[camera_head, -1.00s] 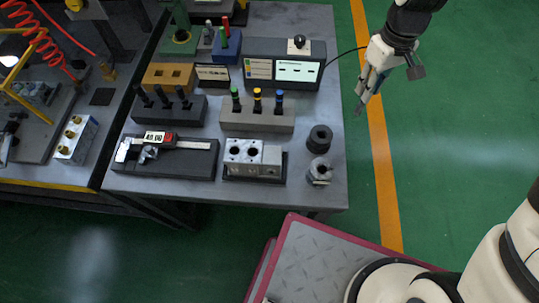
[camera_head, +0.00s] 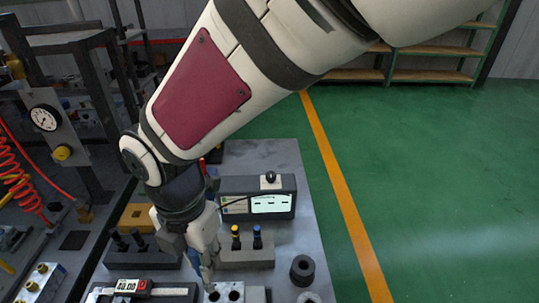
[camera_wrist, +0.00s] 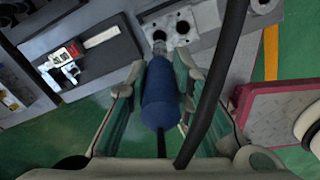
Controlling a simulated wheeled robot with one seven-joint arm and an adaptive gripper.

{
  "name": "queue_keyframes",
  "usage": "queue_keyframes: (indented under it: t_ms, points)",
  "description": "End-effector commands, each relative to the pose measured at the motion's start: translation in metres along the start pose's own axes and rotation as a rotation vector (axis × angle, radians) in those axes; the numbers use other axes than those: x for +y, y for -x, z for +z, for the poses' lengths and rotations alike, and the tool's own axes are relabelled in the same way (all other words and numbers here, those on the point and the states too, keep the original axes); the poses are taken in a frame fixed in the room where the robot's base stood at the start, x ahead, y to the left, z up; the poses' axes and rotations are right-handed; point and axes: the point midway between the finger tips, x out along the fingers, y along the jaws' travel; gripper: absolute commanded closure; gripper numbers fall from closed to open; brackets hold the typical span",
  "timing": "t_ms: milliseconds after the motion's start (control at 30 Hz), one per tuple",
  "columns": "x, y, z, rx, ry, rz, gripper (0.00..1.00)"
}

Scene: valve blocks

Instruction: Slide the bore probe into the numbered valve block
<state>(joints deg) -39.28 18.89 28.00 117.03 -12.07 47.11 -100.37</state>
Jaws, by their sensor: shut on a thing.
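My gripper (camera_wrist: 159,76) is shut on the bore probe (camera_wrist: 160,102), seen in the wrist view as a blue handle with a silver front end and a black cable at the back. In the head view my gripper (camera_head: 205,262) points down over the left part of the valve block (camera_head: 238,293). The block also shows in the wrist view (camera_wrist: 172,17), pale metal with two dark bores in its top. The probe's front end lies over the bore nearer the caliper; I cannot tell whether it is inside or just above. Any number on the block is not readable.
A digital gauge box (camera_head: 283,204) stands behind a grey rack (camera_head: 246,255) with yellow-topped and blue-topped plugs. A caliper (camera_head: 130,287) lies on a dark base at left. A dark ring (camera_head: 302,268) stands right of the block. My arm hides much of the bench.

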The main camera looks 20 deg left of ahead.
Motion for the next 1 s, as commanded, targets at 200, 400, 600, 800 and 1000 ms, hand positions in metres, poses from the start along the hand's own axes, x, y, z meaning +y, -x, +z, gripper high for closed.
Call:
queue_keyframes:
  t_ms: [200, 400, 600, 800, 1000]
  points:
    - [0.0, -0.032, 0.001, 0.0, -0.003, -0.001, 1.0]
    - [0.0, -0.047, 0.001, 0.0, -0.003, -0.002, 1.0]
    - [0.0, -0.072, 0.001, 0.0, -0.004, -0.001, 1.0]
    - [0.001, -0.073, 0.001, -0.001, -0.005, 0.002, 1.0]
    - [0.001, -0.075, 0.001, -0.001, -0.006, 0.002, 0.66]
